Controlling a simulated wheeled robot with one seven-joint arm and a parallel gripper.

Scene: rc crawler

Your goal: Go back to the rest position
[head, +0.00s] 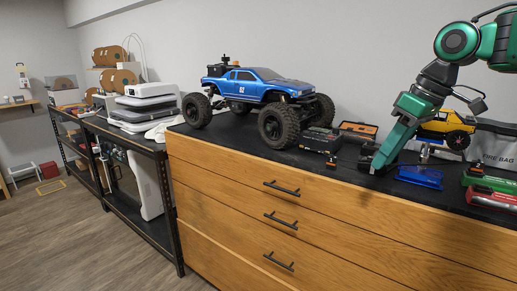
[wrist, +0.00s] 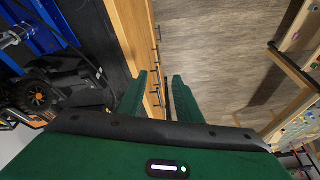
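My gripper (head: 376,164) shows in the head view at the end of my green arm, low over the dark worktop (head: 345,167) and to the right of a black box (head: 320,140). In the wrist view, its two green fingers (wrist: 157,100) stand apart with a clear gap. Nothing is held between them. The wooden drawer front and floor show past the fingertips. I cannot tell from the head view whether the fingertips touch the worktop.
A blue crawler truck (head: 262,86) stands left on the worktop. A blue stand (head: 420,176) is close right of my gripper, with a yellow vehicle (head: 443,125) and grey fire bag (head: 495,145) behind. Red and green items (head: 490,190) lie far right. Floor (head: 75,230) is open at left.

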